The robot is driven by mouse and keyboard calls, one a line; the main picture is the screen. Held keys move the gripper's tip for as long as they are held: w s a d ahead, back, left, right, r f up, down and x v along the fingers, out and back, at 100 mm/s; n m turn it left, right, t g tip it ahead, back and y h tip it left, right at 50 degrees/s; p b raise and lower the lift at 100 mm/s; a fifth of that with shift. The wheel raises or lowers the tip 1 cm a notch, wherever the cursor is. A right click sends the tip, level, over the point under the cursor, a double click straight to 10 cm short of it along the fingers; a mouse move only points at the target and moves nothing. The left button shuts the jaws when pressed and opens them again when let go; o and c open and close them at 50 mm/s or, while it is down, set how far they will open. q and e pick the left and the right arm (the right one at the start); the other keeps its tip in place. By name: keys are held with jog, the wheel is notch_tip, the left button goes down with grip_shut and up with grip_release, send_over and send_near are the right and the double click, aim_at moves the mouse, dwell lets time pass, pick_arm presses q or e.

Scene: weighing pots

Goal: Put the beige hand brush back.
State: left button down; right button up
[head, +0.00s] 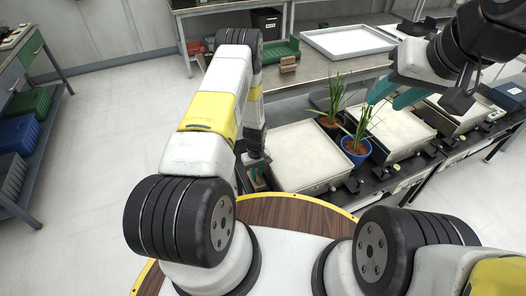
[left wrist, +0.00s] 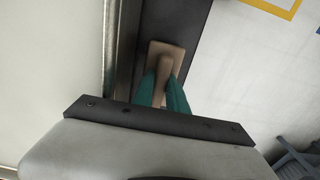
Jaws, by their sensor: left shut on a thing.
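The beige hand brush (left wrist: 166,56) shows in the left wrist view, with its block and raised handle between the teal fingertips of my left gripper (left wrist: 164,90). My left gripper is shut on it. In the head view my left gripper (head: 258,178) hangs low at the left end of the bench, beside the nearest weighing scale, and the brush is mostly hidden there. Below the brush is a dark strip; I cannot tell if the brush touches it. My right gripper (head: 394,94) is open, with its teal fingers apart near the potted plants.
A red-brown pot (head: 330,121) and a blue pot (head: 355,152) with green plants stand between the left scale (head: 311,156) and the middle scale (head: 402,128). A white tray (head: 347,41) and a green holder (head: 283,50) are on the back table.

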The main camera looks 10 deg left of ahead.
pick_arm(q)
jog(key=shift+f, duration=0.1)
jog(key=c, duration=1.3)
grip_release()
jog(key=shift+c, duration=0.2)
